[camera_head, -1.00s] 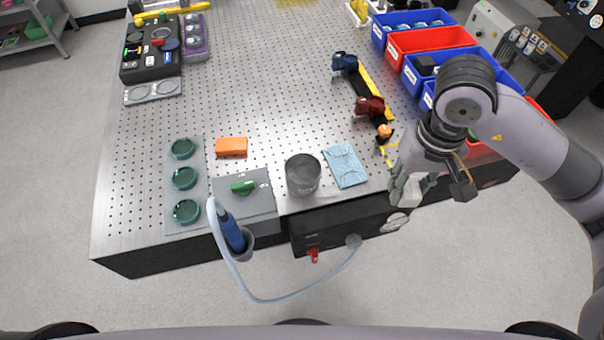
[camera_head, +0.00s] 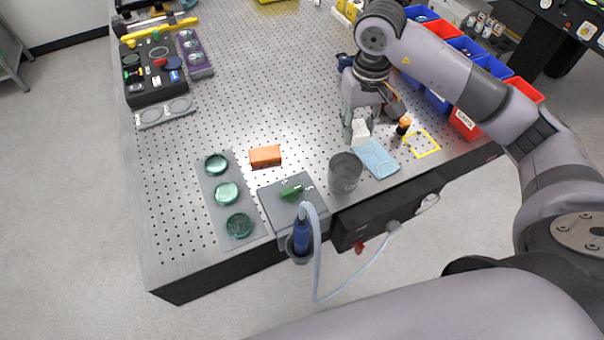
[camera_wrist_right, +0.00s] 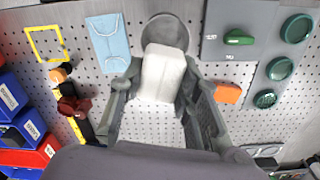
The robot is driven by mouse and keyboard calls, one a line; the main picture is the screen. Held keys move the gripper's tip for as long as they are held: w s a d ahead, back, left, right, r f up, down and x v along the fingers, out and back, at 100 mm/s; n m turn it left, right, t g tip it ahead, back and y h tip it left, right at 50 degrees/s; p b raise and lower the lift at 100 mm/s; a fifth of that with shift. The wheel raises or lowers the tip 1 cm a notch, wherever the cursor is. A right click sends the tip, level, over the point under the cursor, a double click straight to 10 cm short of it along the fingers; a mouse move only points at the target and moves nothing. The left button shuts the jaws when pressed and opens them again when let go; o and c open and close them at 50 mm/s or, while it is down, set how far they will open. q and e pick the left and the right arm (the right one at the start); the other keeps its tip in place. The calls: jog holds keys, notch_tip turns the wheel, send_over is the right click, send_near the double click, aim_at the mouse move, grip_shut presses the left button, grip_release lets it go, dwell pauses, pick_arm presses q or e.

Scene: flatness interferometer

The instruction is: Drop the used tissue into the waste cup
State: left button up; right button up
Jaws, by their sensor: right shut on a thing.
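The waste cup is a dark grey open cylinder (camera_head: 345,173) standing upright near the bench's front edge. In the right wrist view its round mouth (camera_wrist_right: 166,30) is partly hidden behind the tissue. The used tissue is a white folded block (camera_head: 361,131), held between the fingers of my right gripper (camera_head: 357,124). In the right wrist view the tissue (camera_wrist_right: 161,75) sits between both fingers (camera_wrist_right: 156,92), its far end overlapping the cup's near rim in the picture. The right gripper is shut on the tissue, behind the cup and slightly right of it. My left gripper is not in view.
A blue face mask (camera_head: 378,158) lies right of the cup. A grey plate with a green handle (camera_head: 291,192) is at its left, near an orange block (camera_head: 265,155). A blue-handled tool (camera_head: 301,236) with a hose hangs at the front edge. Blue and red bins stand right.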

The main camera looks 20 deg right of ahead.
jog(key=shift+w+d+f, duration=0.1)
jog(key=shift+d+f, duration=0.05)
jog(key=shift+f, duration=0.15)
jog(key=f, duration=0.1)
jog(key=d+f+b, duration=0.1)
jog(key=f, duration=0.1)
jog(key=shift+d, duration=0.15)
jog(key=shift+a+f+b, duration=0.2)
jog(key=shift+f+b, duration=0.1)
jog(key=shift+f, duration=0.3)
jog(key=shift+a+f+b, duration=0.15)
jog(key=shift+f+b, duration=0.1)
jog(key=shift+f, duration=0.45)
jog(key=o, duration=0.7)
jog(key=shift+d, duration=0.1)
jog(key=shift+c, duration=0.2)
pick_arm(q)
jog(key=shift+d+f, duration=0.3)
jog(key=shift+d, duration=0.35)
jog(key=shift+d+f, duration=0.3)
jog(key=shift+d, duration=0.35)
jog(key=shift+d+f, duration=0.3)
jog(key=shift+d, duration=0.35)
pick_arm(e)
jog(key=o, duration=0.5)
jog(key=shift+o, duration=0.2)
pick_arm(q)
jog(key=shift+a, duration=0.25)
pick_arm(e)
notch_tip(320, 180, up, 12)
